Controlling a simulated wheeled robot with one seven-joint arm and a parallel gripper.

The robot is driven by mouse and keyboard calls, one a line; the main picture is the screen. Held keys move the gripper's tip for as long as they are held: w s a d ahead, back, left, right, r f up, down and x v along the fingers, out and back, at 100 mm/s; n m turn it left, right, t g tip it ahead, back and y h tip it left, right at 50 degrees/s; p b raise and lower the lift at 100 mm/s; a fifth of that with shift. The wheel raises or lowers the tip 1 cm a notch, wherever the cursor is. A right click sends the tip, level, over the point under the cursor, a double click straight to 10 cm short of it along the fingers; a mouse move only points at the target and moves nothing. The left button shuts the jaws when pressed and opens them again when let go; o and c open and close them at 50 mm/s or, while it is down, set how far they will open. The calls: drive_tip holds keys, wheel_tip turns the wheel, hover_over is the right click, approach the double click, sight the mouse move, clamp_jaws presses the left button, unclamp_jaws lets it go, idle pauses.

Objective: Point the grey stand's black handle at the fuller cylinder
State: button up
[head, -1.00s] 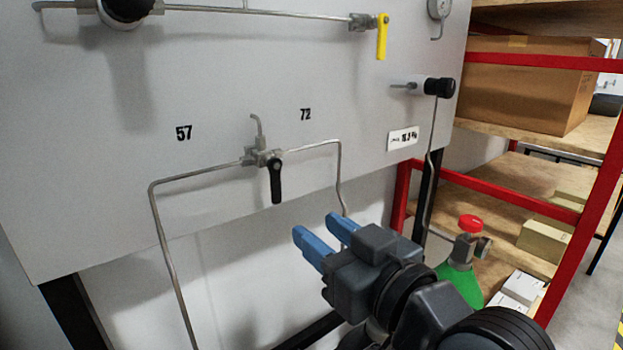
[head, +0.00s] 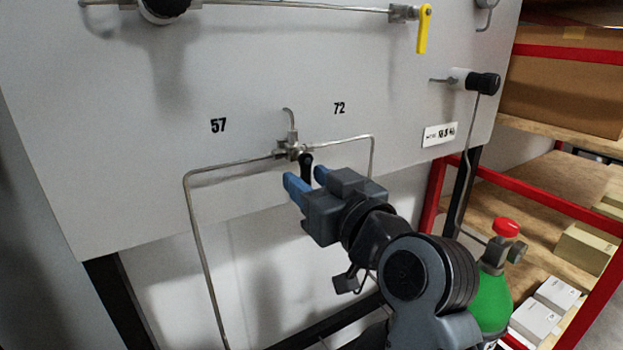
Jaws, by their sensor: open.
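The black handle (head: 306,165) hangs down from a metal valve (head: 292,150) on the grey panel (head: 130,130). My gripper (head: 308,181) has blue fingers, open, just in front of the handle. The handle's lower end shows between the fingertips and is partly hidden; I cannot tell whether they touch it. A green cylinder (head: 490,300) with a red cap (head: 506,227) stands at the lower right, partly behind my arm. No fill level can be read.
A yellow handle (head: 424,28) hangs at the panel's upper right, with a black knob (head: 483,84) below it. A red-framed shelf (head: 540,190) with boxes stands to the right.

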clamp_jaws()
idle(0.4)
drive_tip(key=shift+s+a+r+m+p, duration=0.35)
drive_tip(key=shift+m+p, duration=0.7)
drive_tip(key=shift+m, duration=1.95)
drive_tip(key=shift+s+a+r+m+p, duration=0.2)
drive_tip(key=shift+a+r+m+p, duration=0.65)
drive_tip(key=shift+m, duration=2.15)
drive_tip(key=shift+s+d+r+m+p, duration=0.1)
drive_tip(key=shift+s+r+m+p, duration=0.2)
drive_tip(key=shift+m+p, duration=1.85)
drive_tip(key=shift+m+b, duration=0.85)
drive_tip(key=shift+m, duration=0.1)
